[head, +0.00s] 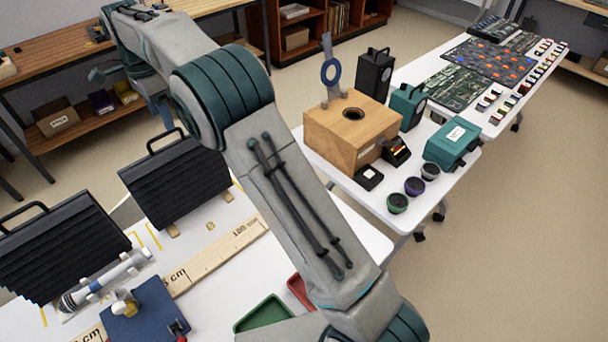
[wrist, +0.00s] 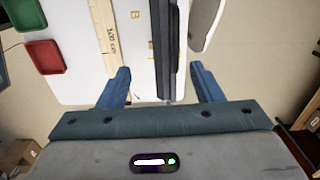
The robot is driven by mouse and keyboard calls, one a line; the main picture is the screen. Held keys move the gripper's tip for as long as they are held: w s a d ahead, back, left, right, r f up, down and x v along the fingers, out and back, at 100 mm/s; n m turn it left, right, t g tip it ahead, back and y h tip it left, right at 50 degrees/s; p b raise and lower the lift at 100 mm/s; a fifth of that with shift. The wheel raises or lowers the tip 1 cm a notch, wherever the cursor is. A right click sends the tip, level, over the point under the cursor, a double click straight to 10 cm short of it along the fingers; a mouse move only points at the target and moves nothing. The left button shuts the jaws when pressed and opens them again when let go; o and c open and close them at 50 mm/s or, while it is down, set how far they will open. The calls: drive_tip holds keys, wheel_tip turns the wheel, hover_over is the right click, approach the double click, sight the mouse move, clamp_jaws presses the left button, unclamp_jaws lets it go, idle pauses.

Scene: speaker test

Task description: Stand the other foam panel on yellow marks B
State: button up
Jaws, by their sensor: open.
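Two black ridged foam panels with top handles stand upright on the white table in the head view. One panel (head: 60,248) is at the far left, and the other panel (head: 178,185) stands to its right on wooden feet. Yellow marks (head: 152,238) show on the table near the second panel. In the wrist view a dark panel (wrist: 167,45) appears edge-on, with a letter B and a yellow mark (wrist: 150,43) to its left. My gripper (wrist: 162,83) is open, its fingers apart on either side of the panel's line. I cannot tell whether they touch it.
A wooden ruler (head: 215,255) lies in front of the panels. A white tube (head: 105,280), a blue board (head: 148,312), a green tray (head: 262,315) and a red tray (head: 298,290) are nearby. A wooden box (head: 350,132) stands on another table. Wooden shelving is behind.

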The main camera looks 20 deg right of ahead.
drive_tip(key=s+d+r+n+t, duration=0.1)
drive_tip(key=s+d+r+n, duration=0.25)
drive_tip(key=s+d, duration=0.5)
drive_tip(key=s+d+r+n+t, duration=0.1)
drive_tip(key=s+d+r+n, duration=0.3)
drive_tip(key=d, duration=0.7)
drive_tip(key=s+d+f+n, duration=0.2)
drive_tip(key=s+d+f, duration=0.2)
drive_tip(key=s, duration=0.6)
drive_tip(key=s+d+f+n+t, duration=0.1)
drive_tip(key=s+d+f+n, duration=0.2)
drive_tip(key=s, duration=0.7)
drive_tip(key=shift+s+d+f, duration=0.25)
drive_tip(key=shift+d+f, duration=0.15)
drive_tip(key=shift+d, duration=0.7)
